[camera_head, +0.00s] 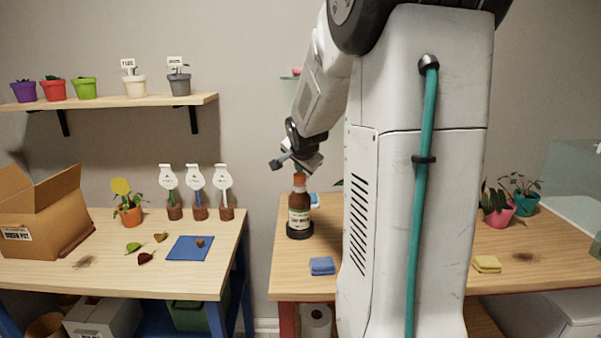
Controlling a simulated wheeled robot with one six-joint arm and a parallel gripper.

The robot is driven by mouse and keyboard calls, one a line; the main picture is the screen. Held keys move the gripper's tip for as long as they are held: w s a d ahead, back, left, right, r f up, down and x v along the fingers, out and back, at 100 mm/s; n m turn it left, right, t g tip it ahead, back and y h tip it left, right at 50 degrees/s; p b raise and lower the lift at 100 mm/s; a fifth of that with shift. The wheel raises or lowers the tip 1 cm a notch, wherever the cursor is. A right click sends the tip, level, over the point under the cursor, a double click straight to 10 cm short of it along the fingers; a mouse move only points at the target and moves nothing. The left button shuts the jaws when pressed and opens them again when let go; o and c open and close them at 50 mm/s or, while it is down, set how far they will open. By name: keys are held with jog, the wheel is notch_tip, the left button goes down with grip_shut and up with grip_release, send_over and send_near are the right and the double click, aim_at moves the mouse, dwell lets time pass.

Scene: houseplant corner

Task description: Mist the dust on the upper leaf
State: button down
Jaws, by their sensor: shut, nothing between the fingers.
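A brown bottle (299,218) with an orange top and a pale label stands upright on a round black base on the right-hand table. My gripper (300,166) is shut and empty, just above the bottle's top; I cannot tell whether they touch. No dusty leaf can be made out. A small bit of green (338,183) shows at the edge of my body, which hides most of what is behind it.
A blue sponge (321,266) lies in front of the bottle, and a yellow sponge (487,264) lies farther right. Potted plants (497,208) stand at the right. The left table (190,277) holds an open cardboard box (45,215) and loose leaves. A gap separates the tables.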

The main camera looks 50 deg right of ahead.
aim_at(300, 175)
jog(key=shift+r, duration=3)
